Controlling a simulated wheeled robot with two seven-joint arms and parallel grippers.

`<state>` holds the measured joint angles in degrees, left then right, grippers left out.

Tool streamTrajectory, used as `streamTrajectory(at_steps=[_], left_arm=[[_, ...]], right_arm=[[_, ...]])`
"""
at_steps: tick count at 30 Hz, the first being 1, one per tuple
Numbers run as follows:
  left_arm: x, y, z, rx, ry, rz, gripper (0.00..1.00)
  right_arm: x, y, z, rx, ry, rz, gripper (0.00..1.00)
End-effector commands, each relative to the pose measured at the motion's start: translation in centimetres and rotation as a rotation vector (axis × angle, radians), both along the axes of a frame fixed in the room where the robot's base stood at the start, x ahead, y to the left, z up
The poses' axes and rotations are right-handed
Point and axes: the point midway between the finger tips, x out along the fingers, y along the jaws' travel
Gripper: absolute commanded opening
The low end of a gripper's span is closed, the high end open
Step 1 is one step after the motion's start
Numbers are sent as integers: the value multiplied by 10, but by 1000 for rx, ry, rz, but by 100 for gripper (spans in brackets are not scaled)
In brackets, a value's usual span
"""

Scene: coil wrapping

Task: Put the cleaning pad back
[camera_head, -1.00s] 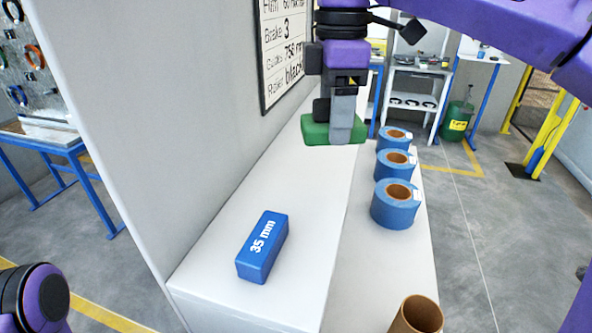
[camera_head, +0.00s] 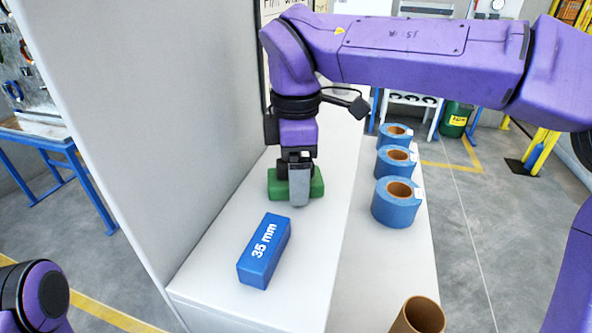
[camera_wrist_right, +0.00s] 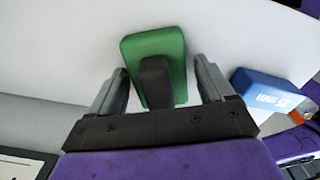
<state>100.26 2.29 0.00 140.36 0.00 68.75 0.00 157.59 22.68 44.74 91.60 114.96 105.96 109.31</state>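The green cleaning pad (camera_head: 317,184) with a dark handle rests on the white ledge, just behind the blue block marked 35 mm. In the right wrist view the pad (camera_wrist_right: 158,47) lies between my fingers, with its handle in the middle and a gap on both sides. My right gripper (camera_head: 293,196) is open around the handle, low over the ledge; it also shows in the right wrist view (camera_wrist_right: 160,90). The near finger hides part of the pad in the head view. My left gripper is out of view; only part of my left arm shows at bottom left.
The blue 35 mm block (camera_head: 264,250) lies on the white ledge (camera_head: 215,262) close in front of the pad. A grey wall (camera_head: 150,120) borders the ledge on the left. Several blue rolls (camera_head: 396,203) and a brown cardboard tube (camera_head: 418,316) stand along the lower right-hand shelf.

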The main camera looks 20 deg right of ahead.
Motion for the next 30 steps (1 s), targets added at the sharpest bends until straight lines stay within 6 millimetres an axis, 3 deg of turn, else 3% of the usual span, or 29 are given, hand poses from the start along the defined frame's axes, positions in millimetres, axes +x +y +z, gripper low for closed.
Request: streamTrajectory(at_steps=[11, 14, 24, 30], left_arm=[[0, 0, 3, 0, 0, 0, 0], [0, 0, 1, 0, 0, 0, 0], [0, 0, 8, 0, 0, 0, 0], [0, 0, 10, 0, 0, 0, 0]], right_arm=[[0, 0, 6, 0, -1, -1, 88], [1, 0, 23, 0, -4, -3, 88], [0, 0, 108, 0, -2, -3, 88], [0, 0, 123, 0, -1, -1, 88]])
